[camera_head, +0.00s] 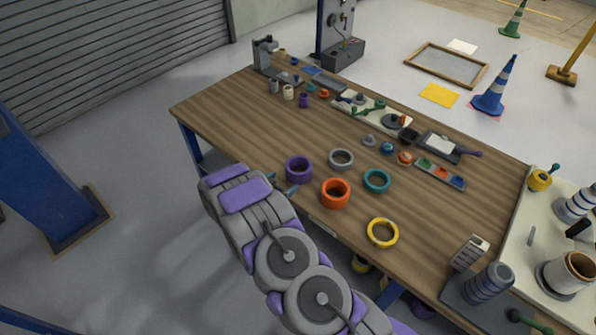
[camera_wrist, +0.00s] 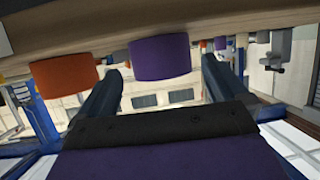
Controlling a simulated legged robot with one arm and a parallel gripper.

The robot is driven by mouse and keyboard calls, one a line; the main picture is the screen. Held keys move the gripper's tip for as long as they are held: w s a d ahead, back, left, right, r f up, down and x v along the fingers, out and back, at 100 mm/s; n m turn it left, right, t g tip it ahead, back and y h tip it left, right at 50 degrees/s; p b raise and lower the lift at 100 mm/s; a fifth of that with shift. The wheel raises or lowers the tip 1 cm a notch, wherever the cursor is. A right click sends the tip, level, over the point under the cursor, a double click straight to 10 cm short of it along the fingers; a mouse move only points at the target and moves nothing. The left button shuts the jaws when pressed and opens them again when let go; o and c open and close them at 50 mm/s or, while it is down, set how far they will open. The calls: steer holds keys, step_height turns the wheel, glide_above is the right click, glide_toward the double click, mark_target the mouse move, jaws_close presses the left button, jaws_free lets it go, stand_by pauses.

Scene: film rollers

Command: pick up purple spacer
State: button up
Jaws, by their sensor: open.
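The purple spacer (camera_head: 298,173) is a thick ring standing on the wooden table near its front edge, with its hole facing up. My gripper (camera_head: 283,182) is at that table edge, just in front of the spacer, with its fingers pointing at it. In the wrist view, which looks upside down, the purple spacer (camera_wrist: 160,58) appears between the two dark fingers of my gripper (camera_wrist: 162,70). The fingers are spread apart and nothing is held. I cannot tell whether either finger touches the spacer.
An orange ring (camera_head: 335,194) stands close to the right of the spacer. A grey ring (camera_head: 341,158), a teal ring (camera_head: 376,181) and a yellow ring (camera_head: 382,233) lie farther right. Small parts and trays line the back of the table (camera_head: 240,125). The left table surface is mostly clear.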

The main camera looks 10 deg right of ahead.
mark_target(290, 177)
steer(key=x, duration=0.3)
steer(key=b+x, duration=0.1)
steer(key=x, duration=0.1)
steer(key=shift+d+r, duration=0.15)
steer(key=shift+r, duration=0.15)
steer(key=c, duration=0.9)
